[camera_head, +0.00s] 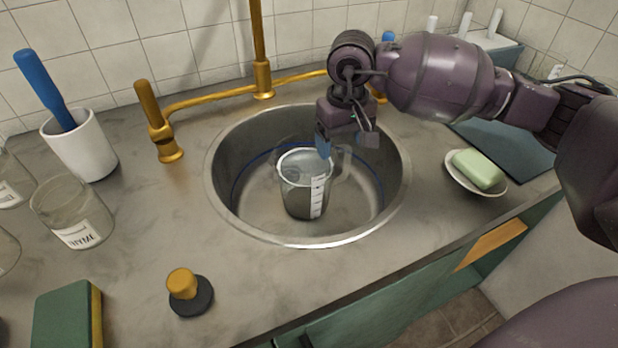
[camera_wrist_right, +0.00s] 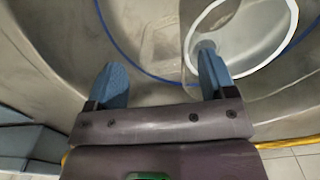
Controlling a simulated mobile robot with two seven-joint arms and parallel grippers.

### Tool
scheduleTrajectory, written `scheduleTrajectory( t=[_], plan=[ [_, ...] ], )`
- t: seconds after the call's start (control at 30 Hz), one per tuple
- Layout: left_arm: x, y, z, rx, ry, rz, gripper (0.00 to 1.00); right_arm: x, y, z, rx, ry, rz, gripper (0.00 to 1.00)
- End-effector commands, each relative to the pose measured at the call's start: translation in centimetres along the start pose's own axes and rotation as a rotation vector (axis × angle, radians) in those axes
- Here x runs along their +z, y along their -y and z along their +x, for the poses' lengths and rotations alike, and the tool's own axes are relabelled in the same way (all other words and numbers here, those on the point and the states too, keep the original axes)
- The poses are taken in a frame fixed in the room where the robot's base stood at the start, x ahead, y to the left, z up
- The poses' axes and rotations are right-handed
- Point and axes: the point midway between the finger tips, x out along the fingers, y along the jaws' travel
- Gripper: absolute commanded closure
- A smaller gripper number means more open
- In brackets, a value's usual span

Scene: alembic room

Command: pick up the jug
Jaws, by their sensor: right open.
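The jug (camera_head: 305,188) is a clear measuring jug with a white scale on its side. It stands upright in the round steel sink (camera_head: 225,190), its handle toward the right and back. My right gripper (camera_head: 338,146) is above the sink at the jug's back right, close to the handle. In the right wrist view my right gripper (camera_wrist_right: 162,76) has its blue fingers spread with nothing between them. The jug's pale rim (camera_wrist_right: 190,45) lies beyond the right finger there. Whether that finger touches the jug is unclear. My left gripper is out of view.
A brass tap (camera_head: 262,78) rises behind the sink. A soap dish (camera_head: 476,178) with green soap is to the right. Glass jars, a white pot (camera_head: 80,145), a dark stopper (camera_head: 190,297) and a green sponge (camera_head: 66,318) are on the left. The counter left of the sink has clear space.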

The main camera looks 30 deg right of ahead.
Motion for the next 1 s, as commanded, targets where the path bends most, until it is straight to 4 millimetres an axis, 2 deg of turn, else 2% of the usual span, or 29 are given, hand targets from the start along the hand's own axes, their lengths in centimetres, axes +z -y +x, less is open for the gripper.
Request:
scheduleTrajectory(
  t=[0.03, 0.2, 0.47, 0.57, 0.9, 1.0],
  plan=[
    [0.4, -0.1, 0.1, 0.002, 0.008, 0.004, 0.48, 0.1, 0.0, 1.3, 0.000, 0.009, 0.000, 0.23],
    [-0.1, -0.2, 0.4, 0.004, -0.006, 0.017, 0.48, 0.0, 0.0, 3.4, 0.000, 0.007, 0.000, 0.23],
    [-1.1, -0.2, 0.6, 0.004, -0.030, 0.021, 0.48, 0.0, 0.0, 3.6, 0.000, 0.001, 0.000, 0.23],
    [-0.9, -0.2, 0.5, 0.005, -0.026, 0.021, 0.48, 0.0, -0.1, 3.6, 0.000, 0.001, 0.000, 0.35],
    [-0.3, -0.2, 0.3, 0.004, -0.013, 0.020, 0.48, 0.0, -0.1, 3.6, 0.001, 0.002, 0.001, 0.87],
    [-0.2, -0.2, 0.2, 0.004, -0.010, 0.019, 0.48, 0.0, -0.1, 3.6, 0.002, 0.002, 0.001, 1.00]
  ],
)
